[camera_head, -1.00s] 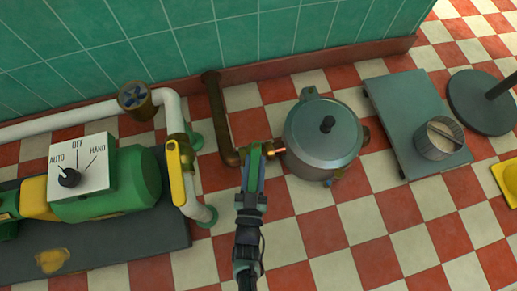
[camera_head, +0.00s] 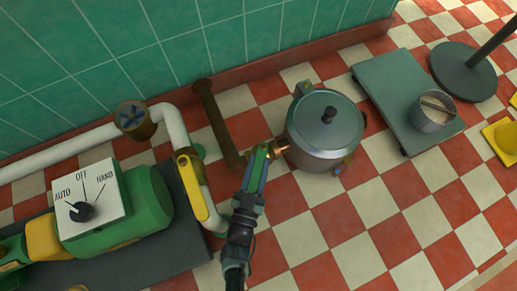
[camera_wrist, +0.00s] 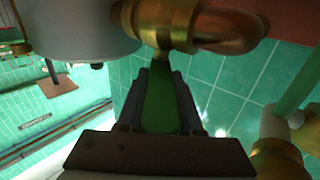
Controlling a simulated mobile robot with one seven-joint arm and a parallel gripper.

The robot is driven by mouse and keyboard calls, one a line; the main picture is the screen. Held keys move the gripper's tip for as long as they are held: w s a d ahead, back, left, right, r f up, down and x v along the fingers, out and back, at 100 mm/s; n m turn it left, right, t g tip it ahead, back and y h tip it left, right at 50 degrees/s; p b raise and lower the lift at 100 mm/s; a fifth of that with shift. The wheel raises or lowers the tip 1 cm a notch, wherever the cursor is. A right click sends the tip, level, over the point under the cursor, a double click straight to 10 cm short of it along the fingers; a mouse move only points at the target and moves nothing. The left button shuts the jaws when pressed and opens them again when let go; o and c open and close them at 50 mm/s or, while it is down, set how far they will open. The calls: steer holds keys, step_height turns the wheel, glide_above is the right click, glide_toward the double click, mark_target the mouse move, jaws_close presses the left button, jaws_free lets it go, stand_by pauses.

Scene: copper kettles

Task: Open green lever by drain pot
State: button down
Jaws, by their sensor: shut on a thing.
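The grey lidded pot (camera_head: 325,128) stands on the checkered floor, and its lower side shows at the top left of the wrist view (camera_wrist: 80,28). A copper drain pipe with a brass fitting (camera_wrist: 165,28) joins the pot's side. The green lever (camera_wrist: 162,100) runs from this fitting down between my gripper's fingers. My gripper (camera_head: 259,160) is at the fitting, left of the pot, and is shut on the green lever. The fingers hide part of the lever in the head view.
A white pipe with a yellow lever (camera_head: 192,185) stands to the left. A green pump with a dial box (camera_head: 92,200) is at lower left. A grey platform (camera_head: 385,75) bears a small pail (camera_head: 432,115) at right. The checkered floor in front is clear.

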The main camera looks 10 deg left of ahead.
steer(key=shift+s+f, duration=0.1)
steer(key=c, duration=0.6)
jaws_free()
steer(key=shift+o, duration=0.2)
